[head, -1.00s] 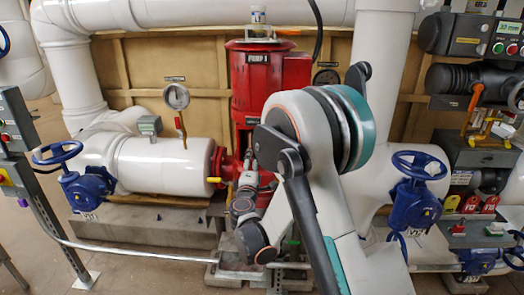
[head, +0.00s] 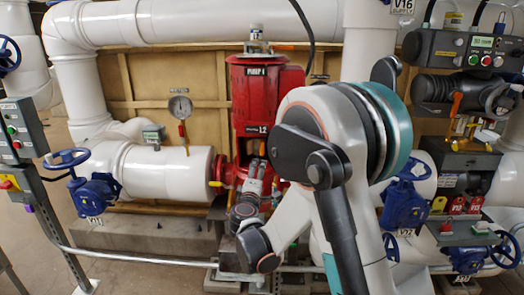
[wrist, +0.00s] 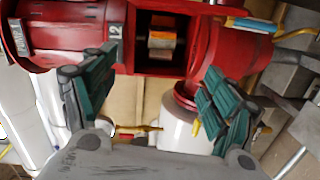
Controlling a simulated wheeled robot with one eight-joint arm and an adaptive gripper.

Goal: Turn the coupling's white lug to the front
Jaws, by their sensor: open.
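The red pump (head: 262,92), labelled PUMP 1, stands at the back in the head view. In the wrist view its red housing (wrist: 75,32) lies sideways across the top, with a dark window in it. Inside the window is the coupling (wrist: 162,40), showing an orange part and pale metal parts; I cannot tell which is the white lug. My gripper (wrist: 162,62) is open, its two teal fingers spread on either side below the window, with nothing between them. In the head view my gripper (head: 252,180) is in front of the pump's lower part, partly hidden by my arm.
A white pipe (head: 165,170) with a gauge (head: 180,108) runs left of the pump. Blue valve wheels stand at left (head: 66,158) and right (head: 408,166). A control box (head: 465,50) hangs at right. A low rail (head: 140,257) crosses the front.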

